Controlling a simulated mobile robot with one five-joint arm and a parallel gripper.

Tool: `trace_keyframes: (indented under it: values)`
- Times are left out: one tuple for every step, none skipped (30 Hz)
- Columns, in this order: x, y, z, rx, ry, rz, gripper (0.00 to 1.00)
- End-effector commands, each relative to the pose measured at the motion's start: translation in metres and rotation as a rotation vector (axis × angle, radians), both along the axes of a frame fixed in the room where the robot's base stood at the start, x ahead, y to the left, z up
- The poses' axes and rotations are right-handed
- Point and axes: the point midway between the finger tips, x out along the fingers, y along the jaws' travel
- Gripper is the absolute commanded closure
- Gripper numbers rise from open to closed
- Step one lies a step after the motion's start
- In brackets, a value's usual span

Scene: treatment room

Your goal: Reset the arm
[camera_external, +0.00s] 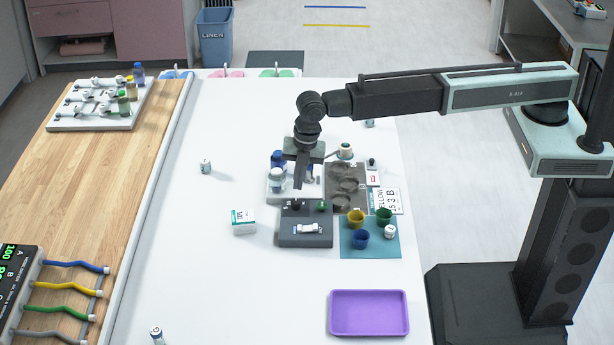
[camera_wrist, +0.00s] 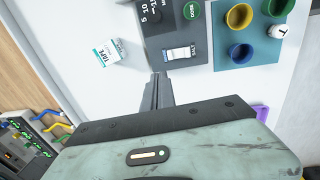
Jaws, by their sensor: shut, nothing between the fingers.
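My arm reaches from the right over the white table (camera_external: 200,260) in the external view. My gripper (camera_external: 300,186) points down above the cluster of items at the table's middle. Its fingers are together with nothing held. In the wrist view the closed gripper (camera_wrist: 160,92) shows beside the grey device (camera_wrist: 182,30). That grey device also shows in the external view (camera_external: 292,240), just in front of the gripper. The fingers partly hide the white holder (camera_external: 277,197) with blue-capped bottles behind them.
A teal mat (camera_external: 348,249) holds yellow, green and blue cups. A purple tray (camera_external: 368,313) lies at the front right. A tape box (camera_external: 243,222) stands left of the device. A wooden bench (camera_external: 100,165) with a rack runs along the left. The table's left middle is mostly clear.

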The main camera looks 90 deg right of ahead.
Motion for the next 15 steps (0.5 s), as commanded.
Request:
trace_keyframes:
  values:
    - [0.0,0.0,0.0,0.0,0.0,0.0,1.0]
    - [0.0,0.0,0.0,0.0,0.0,0.0,1.0]
    - [0.0,0.0,0.0,0.0,0.0,0.0,1.0]
    - [0.0,0.0,0.0,0.0,0.0,0.0,1.0]
    - [0.0,0.0,0.0,0.0,0.0,0.0,1.0]
    - [0.001,-0.002,-0.001,-0.001,0.0,-0.003,1.0]
    - [0.001,-0.006,-0.003,0.0,0.0,-0.008,1.0]
    - [0.003,-0.011,-0.005,0.0,0.0,-0.015,1.0]
    - [0.005,-0.021,-0.01,0.0,0.0,-0.028,1.0]
    - [0.005,-0.031,-0.013,0.0,0.0,-0.04,1.0]
    - [0.002,-0.044,-0.017,0.0,0.0,-0.056,1.0]
    - [-0.006,-0.061,-0.023,0.001,0.001,-0.077,1.0]
    - [-0.015,-0.075,-0.027,0.001,0.002,-0.093,1.0]
    - [-0.025,-0.088,-0.03,0.002,0.005,-0.113,1.0]
    - [-0.041,-0.105,-0.035,0.006,0.01,-0.156,1.0]
